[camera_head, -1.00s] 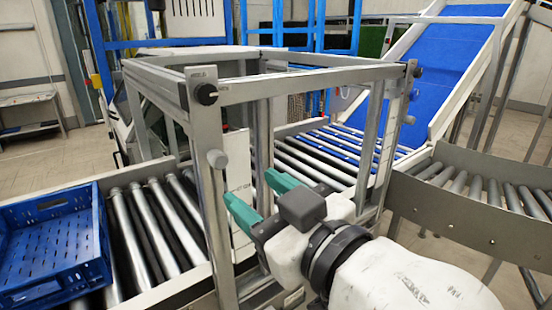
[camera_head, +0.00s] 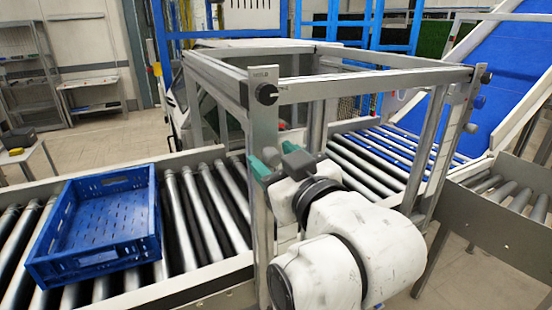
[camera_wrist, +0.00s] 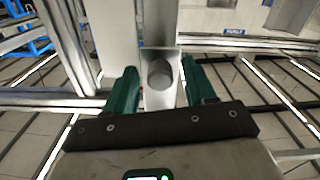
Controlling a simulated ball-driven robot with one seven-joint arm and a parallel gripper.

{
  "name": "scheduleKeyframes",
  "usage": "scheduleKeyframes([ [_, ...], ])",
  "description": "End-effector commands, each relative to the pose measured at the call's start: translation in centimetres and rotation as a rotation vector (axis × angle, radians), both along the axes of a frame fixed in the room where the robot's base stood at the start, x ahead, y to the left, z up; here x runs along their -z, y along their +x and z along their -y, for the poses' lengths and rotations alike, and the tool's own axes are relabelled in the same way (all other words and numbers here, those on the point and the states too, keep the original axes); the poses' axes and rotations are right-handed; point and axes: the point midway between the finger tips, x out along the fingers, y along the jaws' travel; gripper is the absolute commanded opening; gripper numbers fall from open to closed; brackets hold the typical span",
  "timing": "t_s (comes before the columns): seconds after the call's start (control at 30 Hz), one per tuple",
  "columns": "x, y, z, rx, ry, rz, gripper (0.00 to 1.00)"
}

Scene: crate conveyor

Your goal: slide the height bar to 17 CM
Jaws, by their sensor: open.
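The grey metal frame over the conveyor has a horizontal top bar (camera_head: 375,82), which I take to be the height bar. A black knob (camera_head: 266,94) is on its near left corner, beside a small label too small to read. A round grey knob (camera_wrist: 160,74) on the near left post (camera_wrist: 160,98) lies between my fingers in the wrist view. My gripper (camera_head: 274,157) has green fingers, and is open at that post, below the black knob. In the head view it hides the grey knob. No centimetre marking is readable.
A blue crate (camera_head: 152,222) sits on the rollers at left. A blue inclined belt (camera_head: 500,70) and a grey side conveyor (camera_head: 500,225) stand at right. Frame posts stand close around my gripper.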

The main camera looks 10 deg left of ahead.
Motion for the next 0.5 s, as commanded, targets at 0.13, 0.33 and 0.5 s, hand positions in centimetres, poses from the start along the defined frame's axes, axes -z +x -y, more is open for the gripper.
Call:
scheduleKeyframes([
  [0.13, 0.00, -0.02, 0.00, 0.000, 0.000, 0.000, 0.55],
  [0.33, -0.01, -0.04, 0.00, 0.000, 0.000, 0.000, 0.36],
  [0.5, -0.01, -0.04, 0.00, 0.000, 0.000, 0.000, 0.19],
])
